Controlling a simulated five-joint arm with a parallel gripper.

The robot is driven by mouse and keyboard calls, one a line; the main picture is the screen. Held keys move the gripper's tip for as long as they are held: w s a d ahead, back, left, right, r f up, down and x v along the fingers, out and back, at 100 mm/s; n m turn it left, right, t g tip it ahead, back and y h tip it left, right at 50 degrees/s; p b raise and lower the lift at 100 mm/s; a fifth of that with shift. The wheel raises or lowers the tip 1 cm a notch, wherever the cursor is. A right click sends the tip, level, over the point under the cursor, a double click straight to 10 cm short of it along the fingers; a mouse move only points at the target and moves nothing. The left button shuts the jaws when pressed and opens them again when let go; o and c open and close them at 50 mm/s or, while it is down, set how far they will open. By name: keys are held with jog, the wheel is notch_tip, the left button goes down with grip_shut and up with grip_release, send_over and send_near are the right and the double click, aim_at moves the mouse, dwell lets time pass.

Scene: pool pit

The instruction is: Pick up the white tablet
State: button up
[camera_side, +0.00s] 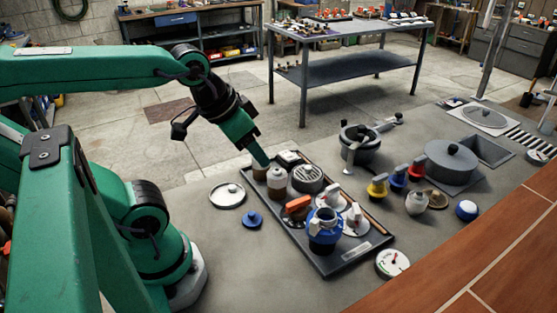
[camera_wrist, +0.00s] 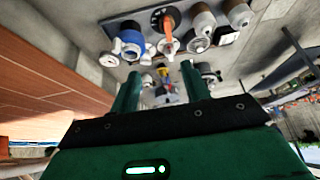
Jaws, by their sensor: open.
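My gripper (camera_side: 260,158) hangs tilted over the far left end of the dark tray (camera_side: 327,266), close above the brown-topped jars (camera_side: 276,179). In the wrist view the two green fingers of my gripper (camera_wrist: 160,92) stand apart with nothing held between them. I cannot pick out a white tablet with certainty. A pale round disc with a small knob (camera_side: 227,195) lies on the floor left of the tray. A small dark box with a pale top (camera_side: 289,158) sits at the tray's far end, but it is too small to identify.
The tray holds a blue-collared valve (camera_side: 324,228), an orange-handled valve (camera_side: 297,205) and a round grey grille (camera_side: 307,178). A blue knob (camera_side: 252,219) lies left of it, a white gauge (camera_side: 392,263) at its near right. A pot (camera_side: 360,143) stands behind. Floor at front left is clear.

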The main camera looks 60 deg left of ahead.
jog(key=shift+c, duration=0.5)
jog(key=shift+c, duration=1)
jog(key=shift+a, duration=0.1)
jog(key=n+g, duration=0.6)
jog(key=n, duration=0.1)
send_over(231, 187)
notch_tip(231, 187, down, 16)
jog(key=shift+f, duration=1.45)
jog(key=shift+f, duration=2.55)
